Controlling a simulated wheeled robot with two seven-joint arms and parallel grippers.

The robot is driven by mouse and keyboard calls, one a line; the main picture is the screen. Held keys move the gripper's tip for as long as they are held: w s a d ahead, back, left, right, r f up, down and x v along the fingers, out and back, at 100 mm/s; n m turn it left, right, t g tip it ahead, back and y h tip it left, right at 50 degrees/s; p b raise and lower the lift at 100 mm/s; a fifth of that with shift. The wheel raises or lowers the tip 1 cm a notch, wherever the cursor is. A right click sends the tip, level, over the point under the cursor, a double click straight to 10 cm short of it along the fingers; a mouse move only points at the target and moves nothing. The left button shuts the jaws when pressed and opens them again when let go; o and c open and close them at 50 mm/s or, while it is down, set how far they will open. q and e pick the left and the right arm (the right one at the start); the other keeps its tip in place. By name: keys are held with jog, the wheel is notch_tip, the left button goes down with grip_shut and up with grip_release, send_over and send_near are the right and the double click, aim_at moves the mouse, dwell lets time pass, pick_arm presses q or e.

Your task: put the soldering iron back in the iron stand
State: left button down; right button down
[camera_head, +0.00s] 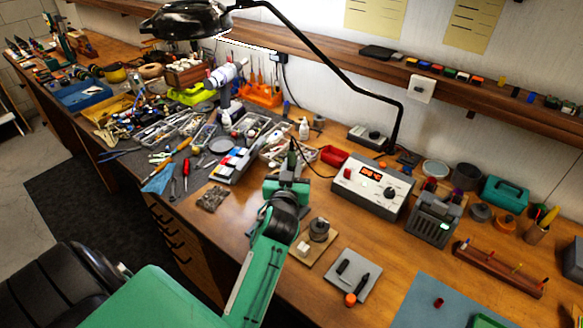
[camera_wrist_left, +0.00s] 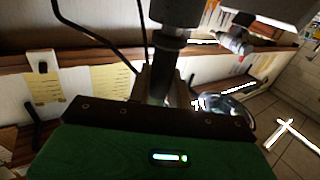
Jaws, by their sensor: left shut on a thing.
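My left gripper (camera_head: 289,180) stands over the middle of the bench, shut on the soldering iron (camera_head: 292,157). The iron's dark, green-tinted handle sticks up above the jaws, and a thin black cable runs from it toward the soldering station (camera_head: 370,188). In the left wrist view the iron (camera_wrist_left: 166,65) is a dark upright cylinder; its tip is hidden. What looks like the iron stand (camera_head: 319,230), a dark round holder on a wooden base with a pale block, is on the bench just right of my left forearm, apart from the iron. My right gripper is not in view.
A grey pad (camera_head: 353,277) with small dark parts lies right of the stand. A red tray (camera_head: 334,156) and a grey boxy unit (camera_head: 434,218) flank the station. A lamp arm (camera_head: 340,75) arches above. Tools and parts trays crowd the left; bare wood lies around the stand.

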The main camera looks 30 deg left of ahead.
pick_arm(q)
jog(key=shift+f, duration=0.35)
jog(key=c, duration=0.8)
grip_release()
jog(key=shift+s, duration=0.1)
jog(key=shift+s+d+r+p, duration=0.2)
jog(key=shift+s+d+r, duration=0.15)
jog(key=shift+s, duration=0.45)
jog(key=shift+s+d+r+p, duration=0.2)
jog(key=shift+s+d, duration=0.25)
jog(key=shift+s, duration=0.35)
jog(key=shift+s+d+r+p, duration=0.15)
jog(key=shift+s+d+r, duration=0.2)
jog(key=shift+s, duration=0.45)
jog(key=shift+v, duration=0.85)
jog(key=shift+w+d, duration=0.1)
